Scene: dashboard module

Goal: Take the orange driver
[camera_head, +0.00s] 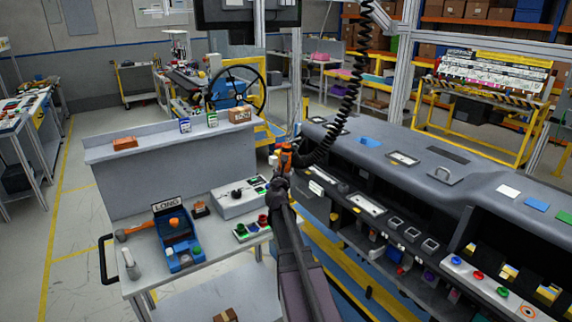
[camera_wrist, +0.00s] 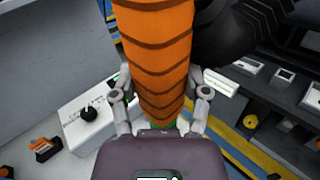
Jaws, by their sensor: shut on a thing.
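The orange driver (camera_wrist: 158,60) fills the upper middle of the wrist view, an orange body with dark bands. My gripper (camera_wrist: 160,108) is shut on it, with one grey finger on each side of the orange body. In the head view the orange driver (camera_head: 285,157) shows small beside the black coiled cord (camera_head: 340,115), whose lower end reaches it. My gripper (camera_head: 281,170) is there, partly hidden behind my own arm. The driver's tip cannot be seen.
The dashboard module (camera_head: 460,190) stands close on the right. A grey cart (camera_head: 205,285) on the left carries a blue tray (camera_head: 185,262), a white control box (camera_head: 237,203) and several small parts. A grey shelf (camera_head: 160,165) stands behind it.

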